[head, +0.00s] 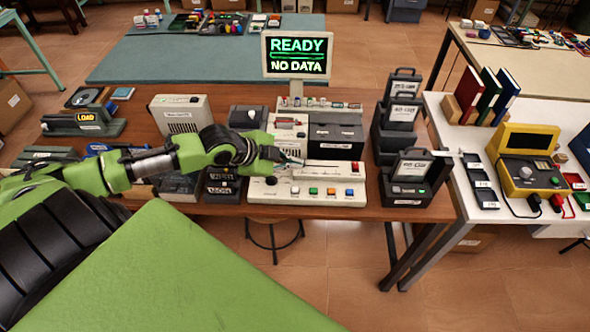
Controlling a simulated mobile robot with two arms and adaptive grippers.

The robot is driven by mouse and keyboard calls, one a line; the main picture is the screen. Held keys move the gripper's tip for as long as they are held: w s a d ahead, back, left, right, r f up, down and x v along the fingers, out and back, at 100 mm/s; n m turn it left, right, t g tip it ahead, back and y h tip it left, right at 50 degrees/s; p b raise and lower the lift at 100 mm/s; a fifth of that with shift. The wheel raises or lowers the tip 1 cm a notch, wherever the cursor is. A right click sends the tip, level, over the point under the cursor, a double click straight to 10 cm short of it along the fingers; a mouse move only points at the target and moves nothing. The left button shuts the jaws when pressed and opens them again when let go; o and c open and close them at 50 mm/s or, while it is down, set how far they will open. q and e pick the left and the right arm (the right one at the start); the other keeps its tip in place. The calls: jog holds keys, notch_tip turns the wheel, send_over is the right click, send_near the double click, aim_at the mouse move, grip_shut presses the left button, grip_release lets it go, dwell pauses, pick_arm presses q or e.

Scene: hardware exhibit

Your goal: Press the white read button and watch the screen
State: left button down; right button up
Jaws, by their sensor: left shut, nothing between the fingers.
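The screen (297,55) stands upright behind the console and reads "READY" and "NO DATA" in light letters on black. The pale console (310,172) lies at the front of the brown table, with a row of small coloured buttons along its front. A pale button (295,190) at the left of that row looks like the white one; its label is too small to read. My left gripper (291,160) is shut and empty over the console's left part, behind the button row in the picture. Its fingertips show apart from the buttons. My right gripper is out of view.
A black box unit (335,139) is at the back of the console. Dark labelled units (400,115) stand to its right. A white table (450,125) at the right holds a yellow meter (530,178) and books. A stool (274,235) is under the brown table's front edge.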

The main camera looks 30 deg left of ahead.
pick_arm(q)
jog(key=b, duration=0.7)
send_over(293, 190)
notch_tip(293, 190, down, 7)
jog(key=shift+d+r, duration=0.1)
jog(key=shift+f+b, duration=0.35)
jog(key=shift+f, duration=0.55)
jog(key=shift+f, duration=0.15)
jog(key=shift+f, duration=0.3)
jog(key=shift+f, duration=0.4)
dwell(0.6)
dwell(0.4)
jog(key=shift+r+p, duration=0.7)
jog(key=shift+r, duration=0.1)
